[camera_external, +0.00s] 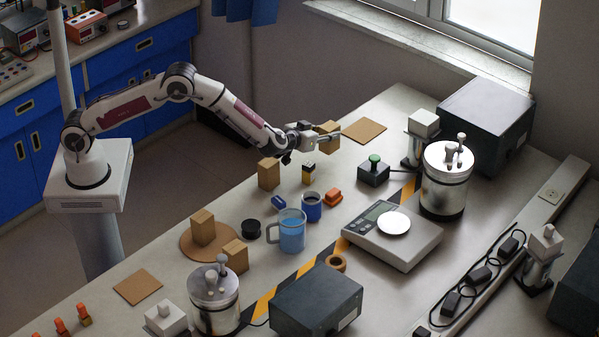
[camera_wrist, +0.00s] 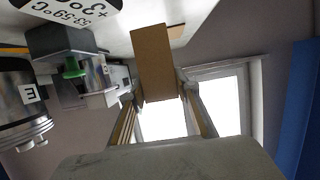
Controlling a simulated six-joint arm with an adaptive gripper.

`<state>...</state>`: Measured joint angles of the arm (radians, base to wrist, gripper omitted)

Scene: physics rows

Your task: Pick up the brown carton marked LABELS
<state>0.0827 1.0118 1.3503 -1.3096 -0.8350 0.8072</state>
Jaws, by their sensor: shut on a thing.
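My gripper (camera_external: 318,138) is shut on a brown carton (camera_external: 328,131) near the table's far left edge. In the wrist view the same carton (camera_wrist: 153,58) sits between the two fingers (camera_wrist: 160,90). No marking can be read on its visible faces. Whether its underside is clear of the table cannot be told. Other plain brown cartons stand on the table: one (camera_external: 268,174) below my wrist, one (camera_external: 203,226) on a round brown mat (camera_external: 190,251), and one (camera_external: 236,252) beside that mat.
A flat brown square (camera_external: 364,130) lies just right of the held carton. A dark box with a green knob (camera_external: 374,170), a scale (camera_external: 410,242), a metal canister (camera_external: 447,185) and a large grey box (camera_external: 485,120) stand to the right. A blue mug (camera_external: 291,233) stands nearer the front.

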